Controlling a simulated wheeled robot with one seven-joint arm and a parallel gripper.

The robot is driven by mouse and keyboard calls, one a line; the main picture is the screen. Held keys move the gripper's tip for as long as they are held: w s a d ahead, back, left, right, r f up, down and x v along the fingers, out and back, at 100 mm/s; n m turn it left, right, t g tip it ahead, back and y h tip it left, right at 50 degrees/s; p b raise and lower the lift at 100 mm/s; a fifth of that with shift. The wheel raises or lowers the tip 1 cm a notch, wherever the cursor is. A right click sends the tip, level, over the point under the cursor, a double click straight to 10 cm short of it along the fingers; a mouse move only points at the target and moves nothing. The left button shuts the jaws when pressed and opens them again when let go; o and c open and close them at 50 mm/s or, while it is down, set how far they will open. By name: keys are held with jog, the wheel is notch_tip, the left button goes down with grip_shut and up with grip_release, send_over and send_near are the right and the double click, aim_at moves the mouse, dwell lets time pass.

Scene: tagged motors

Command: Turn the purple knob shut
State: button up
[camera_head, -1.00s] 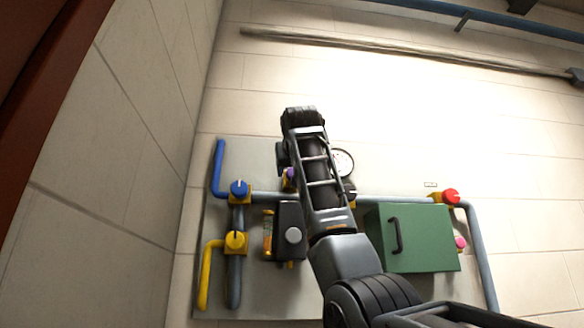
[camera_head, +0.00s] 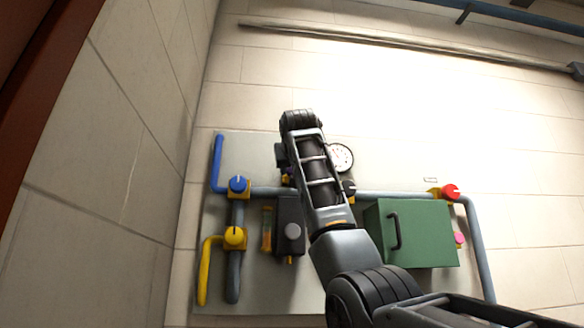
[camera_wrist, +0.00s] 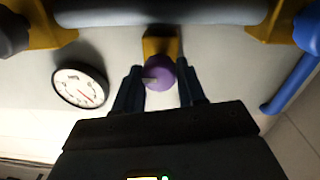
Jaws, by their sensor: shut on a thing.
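The purple knob (camera_wrist: 158,74) shows in the wrist view, on a yellow valve body (camera_wrist: 161,42) by the grey pipe. A pale mark line runs across its face. My gripper (camera_wrist: 159,80) has one dark finger on each side of the knob and is shut on it. The finger contact points are partly hard to see. In the head view my arm hides the knob, and my gripper shows only in part behind the arm.
A round gauge (camera_head: 341,157) is close to my arm. A blue knob (camera_head: 238,185), a yellow knob (camera_head: 234,236), a black box (camera_head: 290,226), a green cabinet (camera_head: 412,234) and a red knob (camera_head: 451,191) share the wall panel.

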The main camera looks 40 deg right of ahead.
jog(key=shift+c, duration=1.1)
jog(key=shift+n, duration=0.3)
jog(key=shift+a+f+n+t, duration=0.1)
jog(key=shift+n+t, duration=0.15)
jog(key=shift+n, duration=4.25)
jog(key=shift+n+t, duration=0.25)
jog(key=shift+n, duration=4.25)
jog(key=o, duration=1.1)
jog(key=shift+c, duration=0.2)
